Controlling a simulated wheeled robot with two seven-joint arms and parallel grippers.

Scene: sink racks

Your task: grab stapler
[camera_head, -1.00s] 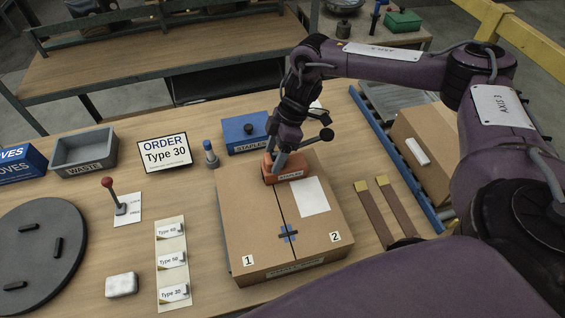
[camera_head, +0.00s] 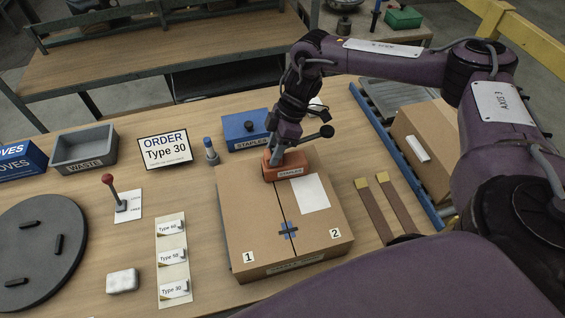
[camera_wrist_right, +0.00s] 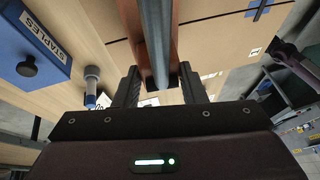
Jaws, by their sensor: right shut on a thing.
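The stapler (camera_head: 285,170) is orange-red with a white label and stands on the far part of the closed cardboard box (camera_head: 245,205). My right gripper (camera_head: 278,155) reaches down to it from above and is shut on it. In the right wrist view the stapler's long grey top bar and reddish body (camera_wrist_right: 155,45) run between my right gripper's two dark fingers (camera_wrist_right: 160,88). The head view does not show clearly whether the stapler touches the box. My left gripper is not in view.
An order sign (camera_head: 165,150) and a grey waste bin (camera_head: 85,150) are further left. Two brown strips (camera_head: 385,205) lie to the right. A red-knobbed stick (camera_head: 112,190) stands left.

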